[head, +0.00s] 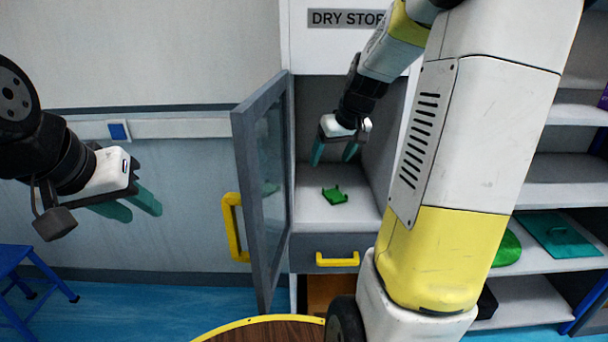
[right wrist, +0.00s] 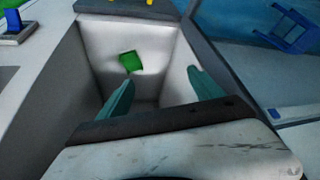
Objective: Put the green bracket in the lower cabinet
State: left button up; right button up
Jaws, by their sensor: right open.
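The green bracket (head: 334,195) lies on the floor of the open cabinet compartment under the "DRY STOR" sign, and it also shows in the right wrist view (right wrist: 130,62). My right gripper (head: 335,152) is open and empty inside that compartment, above the bracket and apart from it. Its teal fingers (right wrist: 155,92) frame the space short of the bracket in the wrist view. My left gripper (head: 136,207) hangs at the far left, before the wall, with two teal fingers apart and nothing between them. Below the compartment is a grey drawer front with a yellow handle (head: 337,259).
The glazed door (head: 263,190) stands open to the left, with a yellow handle (head: 234,227). My right arm hides part of the cabinet. Shelves (head: 558,181) at right hold green and teal items. A blue stool (head: 25,280) and a round wooden top (head: 265,331) are low in view.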

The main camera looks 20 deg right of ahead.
jog(key=s+a+r, duration=0.2)
jog(key=s+a, duration=0.2)
jog(key=s, duration=0.3)
jog(key=s+a+r, duration=0.2)
jog(key=s+a, duration=0.1)
jog(key=s, duration=0.4)
jog(key=s+a+r+t+y, duration=0.1)
jog(key=s+a+r, duration=0.1)
jog(key=s+a, duration=0.2)
jog(key=s, duration=0.3)
jog(key=shift+s+a+r+m, duration=0.3)
jog(key=shift+r, duration=0.05)
